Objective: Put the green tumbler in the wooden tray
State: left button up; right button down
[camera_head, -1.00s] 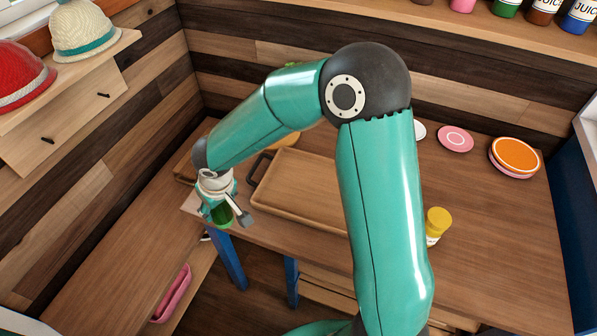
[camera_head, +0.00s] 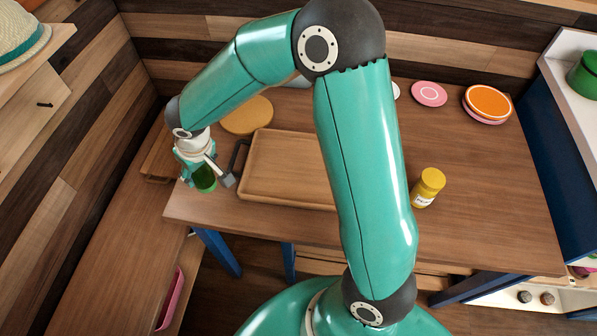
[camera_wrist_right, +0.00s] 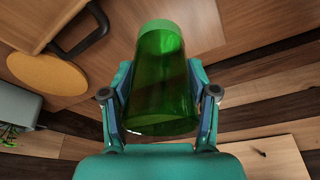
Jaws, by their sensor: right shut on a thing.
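The green tumbler (camera_head: 204,179) is translucent and held in my right gripper (camera_head: 207,172), left of the wooden tray in the head view. In the right wrist view the tumbler (camera_wrist_right: 160,80) fills the space between the two fingers of the gripper (camera_wrist_right: 160,95), which is shut on it. The wooden tray (camera_head: 288,201) is a shallow rectangle with a dark handle at its left end; my arm hides its right part. A corner of the tray (camera_wrist_right: 30,25) and its handle also show in the right wrist view. My left gripper is not in view.
A round wooden board (camera_head: 247,116) lies behind the tray's left end. A yellow-lidded jar (camera_head: 428,187) stands right of my arm. A pink plate (camera_head: 429,93) and stacked plates with an orange top (camera_head: 488,103) lie at the back right. The right side of the table is clear.

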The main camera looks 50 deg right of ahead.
pick_arm(q)
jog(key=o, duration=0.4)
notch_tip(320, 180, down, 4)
jog(key=b, duration=0.4)
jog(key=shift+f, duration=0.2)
pick_arm(e)
jog(key=d+r+m, duration=0.3)
jog(key=d+r, duration=0.2)
jog(key=d, duration=0.3)
notch_tip(320, 180, up, 8)
jog(key=m+h+b, duration=0.1)
jog(key=m+b, duration=0.2)
jog(key=b, duration=0.1)
send_over(269, 165)
notch_tip(269, 165, down, 19)
jog(key=b, duration=0.3)
jog(key=shift+c, duration=1.3)
grip_release()
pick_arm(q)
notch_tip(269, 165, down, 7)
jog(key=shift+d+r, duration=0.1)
pick_arm(e)
jog(key=shift+r, duration=0.1)
pick_arm(q)
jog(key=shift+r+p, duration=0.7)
jog(key=shift+p, duration=0.1)
pick_arm(e)
jog(key=v, duration=1.2)
jog(key=shift+w+a, duration=0.15)
jog(key=shift+a, duration=0.15)
